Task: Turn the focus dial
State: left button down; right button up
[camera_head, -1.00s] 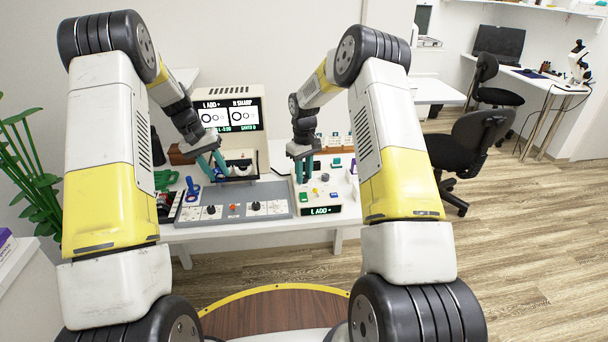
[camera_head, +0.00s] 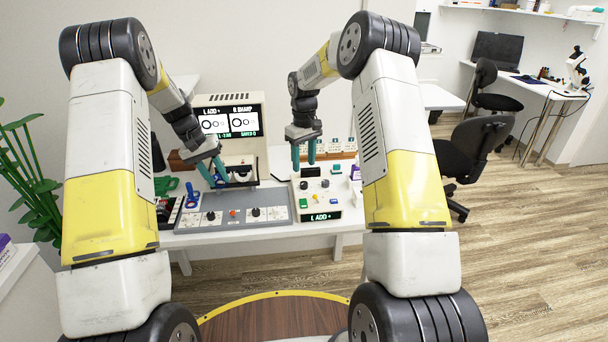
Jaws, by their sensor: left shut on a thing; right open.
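A grey panel (camera_head: 184,219) on the table bears a left black dial (camera_head: 211,216), a red knob (camera_head: 233,213) and a right black dial (camera_head: 256,212). I cannot tell which control is the focus dial. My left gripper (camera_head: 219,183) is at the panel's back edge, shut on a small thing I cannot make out. My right gripper (camera_head: 304,165) is open above the back of the white control box (camera_head: 320,226), which has several coloured buttons and a lit display. Behind, a screen (camera_head: 228,121) shows two pictures with circles.
A blue item (camera_head: 192,195) stands by the panel's left end, with green items (camera_head: 165,186) behind it. Small labelled pieces (camera_head: 335,146) stand behind the box. A plant (camera_head: 28,175) is at far left. Office chairs (camera_head: 470,150) stand on open floor at right.

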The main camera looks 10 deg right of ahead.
notch_tip(320, 180, up, 4)
send_over(304, 183)
jog(key=shift+r, duration=0.15)
notch_tip(304, 183, up, 12)
dwell(0.7)
dwell(1.1)
notch_tip(304, 183, down, 24)
jog(key=shift+f, duration=0.1)
dwell(0.4)
jog(key=shift+c, duration=0.2)
jog(key=shift+m, duration=0.3)
grip_shut()
